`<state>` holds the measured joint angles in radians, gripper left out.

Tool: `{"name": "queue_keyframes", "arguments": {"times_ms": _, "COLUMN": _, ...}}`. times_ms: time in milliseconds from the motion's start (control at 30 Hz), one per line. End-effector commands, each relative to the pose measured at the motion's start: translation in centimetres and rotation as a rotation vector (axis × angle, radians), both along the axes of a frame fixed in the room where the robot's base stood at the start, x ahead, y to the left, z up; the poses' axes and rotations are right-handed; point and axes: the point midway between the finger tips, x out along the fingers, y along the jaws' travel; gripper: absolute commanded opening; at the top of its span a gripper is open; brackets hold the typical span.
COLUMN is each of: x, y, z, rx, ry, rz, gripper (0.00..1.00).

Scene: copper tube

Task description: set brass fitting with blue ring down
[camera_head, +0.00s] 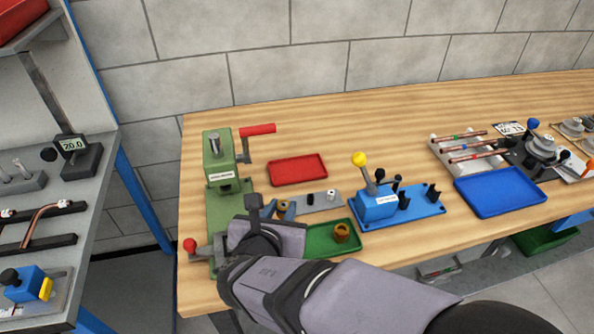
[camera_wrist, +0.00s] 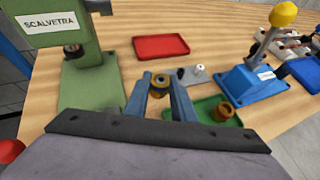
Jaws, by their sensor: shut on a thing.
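The brass fitting (camera_wrist: 160,84) is between the fingertips of my gripper (camera_wrist: 160,88) in the wrist view, with a dark band around it. My gripper is shut on it. In the head view the held fitting (camera_head: 283,206) shows as a small brass and blue bit beyond my wrist, mostly hidden. It appears near the left end of a grey plate (camera_head: 313,203); I cannot tell whether it touches anything below. A second brass fitting (camera_head: 342,232) stands in the green tray (camera_head: 318,246), right of my gripper.
A green press (camera_head: 221,160) with red-handled levers stands close on the left. A red tray (camera_head: 297,170) lies behind. A blue lever fixture (camera_head: 378,204) and a blue tray (camera_head: 500,190) are to the right. Bare wood shows between the red tray and blue fixture.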

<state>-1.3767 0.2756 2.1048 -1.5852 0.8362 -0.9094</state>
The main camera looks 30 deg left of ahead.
Motion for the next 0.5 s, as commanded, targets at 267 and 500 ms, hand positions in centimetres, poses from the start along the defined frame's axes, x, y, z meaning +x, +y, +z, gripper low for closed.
{"name": "queue_keyframes", "arguments": {"times_ms": 267, "x": 1.2, "y": 0.6, "z": 0.1, "rx": 0.005, "ry": 0.003, "rz": -0.001, "gripper": 0.0}}
{"name": "queue_keyframes", "arguments": {"times_ms": 500, "x": 5.8, "y": 2.2, "z": 0.3, "rx": 0.004, "ry": 0.004, "rz": -0.005, "gripper": 0.0}}
